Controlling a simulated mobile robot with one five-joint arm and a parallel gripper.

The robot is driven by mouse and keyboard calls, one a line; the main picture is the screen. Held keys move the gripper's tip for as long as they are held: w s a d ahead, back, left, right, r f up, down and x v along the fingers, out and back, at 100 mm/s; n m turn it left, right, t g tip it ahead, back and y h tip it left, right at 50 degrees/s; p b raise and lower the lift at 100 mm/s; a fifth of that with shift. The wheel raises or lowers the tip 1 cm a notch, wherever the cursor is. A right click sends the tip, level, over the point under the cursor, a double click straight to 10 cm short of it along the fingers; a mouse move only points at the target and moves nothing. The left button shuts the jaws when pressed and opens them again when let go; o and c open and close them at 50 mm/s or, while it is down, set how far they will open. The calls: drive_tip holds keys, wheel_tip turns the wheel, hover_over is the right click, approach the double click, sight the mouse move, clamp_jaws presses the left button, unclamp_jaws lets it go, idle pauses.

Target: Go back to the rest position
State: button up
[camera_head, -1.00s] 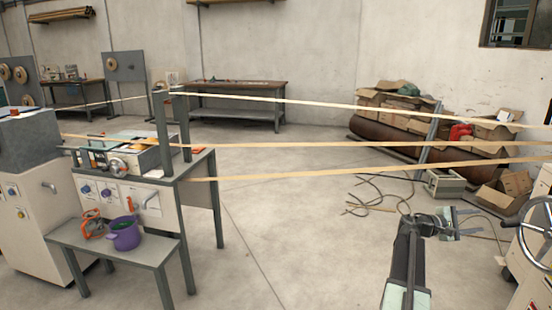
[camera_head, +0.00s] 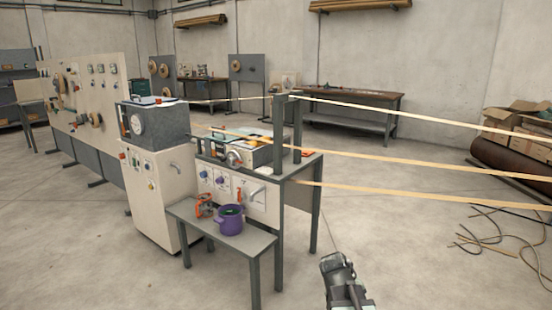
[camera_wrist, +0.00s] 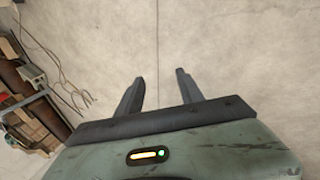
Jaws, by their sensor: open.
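My gripper (camera_wrist: 158,88) shows in the wrist view with its two dark fingers apart and nothing between them. Bare concrete floor lies beyond the fingertips. In the head view my arm shows at the bottom, right of centre, over open floor. The fingers cannot be made out there.
A grey bench (camera_head: 254,241) holds a purple pot (camera_head: 231,221) and an orange tool (camera_head: 204,204). Behind it stand the winder table (camera_head: 308,170) and a control cabinet (camera_head: 158,194). Tan strips (camera_head: 430,197) stretch to the right. Cables (camera_head: 487,238) lie on the floor at right. The front floor is clear.

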drive_tip(key=s+a+f+m+g+y, duration=0.1)
drive_tip(key=s+a+m+g+y, duration=0.15)
drive_tip(key=s+a+y, duration=0.4)
wheel_tip(320, 180, up, 27)
drive_tip(key=a+h+p, duration=0.2)
drive_tip(key=p, duration=2.6)
drive_tip(key=shift+s+a+m, duration=0.2)
drive_tip(key=shift+a+m, duration=0.1)
drive_tip(key=shift+m, duration=0.05)
drive_tip(key=shift+c, duration=0.8)
drive_tip(key=shift+d, duration=0.1)
